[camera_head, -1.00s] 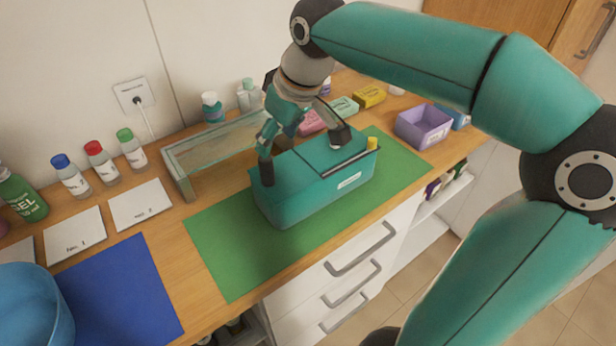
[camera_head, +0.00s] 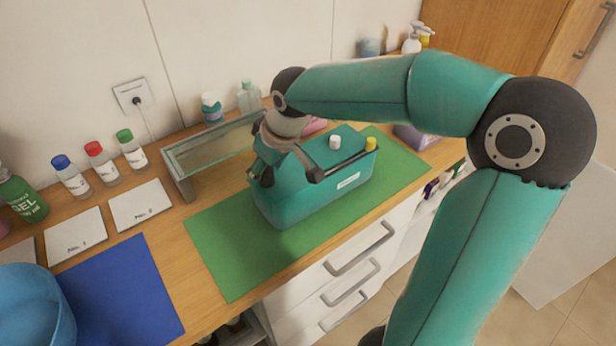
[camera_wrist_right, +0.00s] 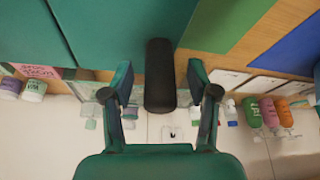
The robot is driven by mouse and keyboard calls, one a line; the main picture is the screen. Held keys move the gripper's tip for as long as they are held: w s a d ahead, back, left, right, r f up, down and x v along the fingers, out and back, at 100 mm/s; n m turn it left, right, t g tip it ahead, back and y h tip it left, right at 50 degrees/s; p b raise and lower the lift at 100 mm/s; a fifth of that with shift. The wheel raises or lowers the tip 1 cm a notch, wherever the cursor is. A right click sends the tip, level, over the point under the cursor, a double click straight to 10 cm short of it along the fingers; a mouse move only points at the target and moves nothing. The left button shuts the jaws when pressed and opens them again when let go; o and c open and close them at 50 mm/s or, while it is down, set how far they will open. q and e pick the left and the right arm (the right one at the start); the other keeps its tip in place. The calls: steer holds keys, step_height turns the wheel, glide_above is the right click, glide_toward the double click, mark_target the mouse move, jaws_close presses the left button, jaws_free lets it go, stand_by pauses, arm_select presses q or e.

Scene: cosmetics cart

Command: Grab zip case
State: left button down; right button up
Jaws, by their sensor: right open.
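The zip case is a teal box-shaped case (camera_head: 315,190) with a white label on its front. It stands upright on the green mat (camera_head: 235,270). A white cap (camera_head: 335,142) and a yellow cap (camera_head: 371,143) show at its top. My right gripper (camera_head: 290,172) is open over the case's left end, pointing down and hiding part of its top. I cannot tell whether it touches the case. In the right wrist view the case (camera_wrist_right: 130,25) fills the upper left. A dark rounded piece lies between the fingers (camera_wrist_right: 160,95); I cannot tell what it is. My left gripper is not in view.
A glass-topped stand (camera_head: 205,150) is behind the case, by the wall. A blue mat (camera_head: 120,290) and blue bowl (camera_head: 30,305) are at front left. The front of the green mat is clear.

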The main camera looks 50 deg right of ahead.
jaws_close()
steer(key=shift+r, duration=0.15)
stand_by(0.4)
